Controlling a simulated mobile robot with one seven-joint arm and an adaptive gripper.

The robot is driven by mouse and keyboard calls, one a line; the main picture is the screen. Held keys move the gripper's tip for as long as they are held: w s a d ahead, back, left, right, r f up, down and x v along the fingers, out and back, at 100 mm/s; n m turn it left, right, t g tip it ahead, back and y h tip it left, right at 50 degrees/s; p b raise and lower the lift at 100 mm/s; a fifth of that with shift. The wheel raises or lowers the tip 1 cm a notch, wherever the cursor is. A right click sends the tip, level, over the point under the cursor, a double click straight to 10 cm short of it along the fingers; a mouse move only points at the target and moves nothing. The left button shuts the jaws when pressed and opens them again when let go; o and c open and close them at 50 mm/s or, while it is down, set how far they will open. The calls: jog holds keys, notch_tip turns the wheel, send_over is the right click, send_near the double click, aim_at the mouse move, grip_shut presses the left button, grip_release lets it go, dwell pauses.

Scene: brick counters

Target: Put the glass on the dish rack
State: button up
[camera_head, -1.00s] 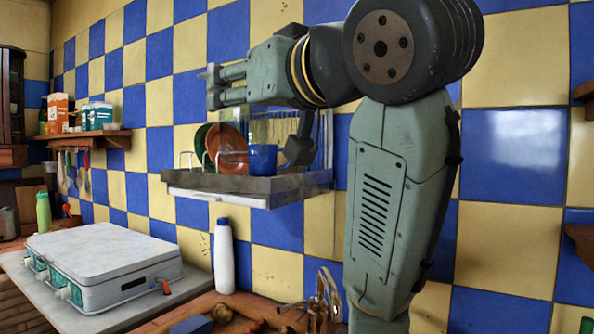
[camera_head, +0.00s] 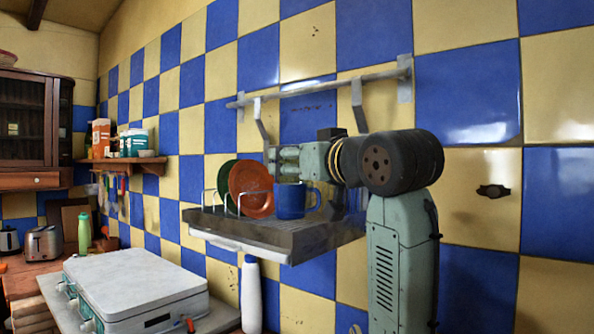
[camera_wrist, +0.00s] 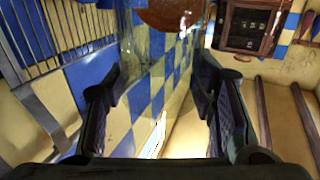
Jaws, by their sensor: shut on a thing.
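The dish rack (camera_head: 300,238) is a grey wall-mounted shelf with wire dividers, holding a green plate (camera_head: 224,180), an orange-brown plate (camera_head: 250,190) and a blue mug (camera_head: 291,202). My gripper (camera_head: 274,158) is just above the mug in the head view, pointing left. In the wrist view my gripper's dark fingers (camera_wrist: 160,95) stand apart on either side of a clear glass (camera_wrist: 158,75), shut on it. The glass is see-through, with tiles showing behind it. I cannot make it out in the head view.
A rail (camera_head: 320,90) with brackets runs on the tiled wall above the rack. A white bottle (camera_head: 251,295) stands below it. A white-topped stove box (camera_head: 135,285) is at lower left, a small shelf (camera_head: 125,160) and a cabinet (camera_head: 30,125) beyond.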

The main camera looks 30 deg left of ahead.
aim_at(297, 180)
jog(key=shift+w+a, duration=0.6)
jog(key=shift+w, duration=0.3)
jog(key=shift+w+a+f+p, duration=0.1)
jog(key=shift+w+f+p, duration=0.1)
jog(key=shift+p, duration=0.1)
jog(key=shift+s+f+p, duration=0.1)
jog(key=shift+f+p, duration=0.35)
jog(key=shift+f, duration=1.2)
jog(key=shift+f, duration=0.15)
jog(key=o, duration=1.3)
jog(key=shift+c, duration=0.2)
jog(key=shift+r, duration=0.3)
jog(key=b+v, duration=0.4)
jog(key=v, duration=0.8)
jog(key=shift+f, duration=0.2)
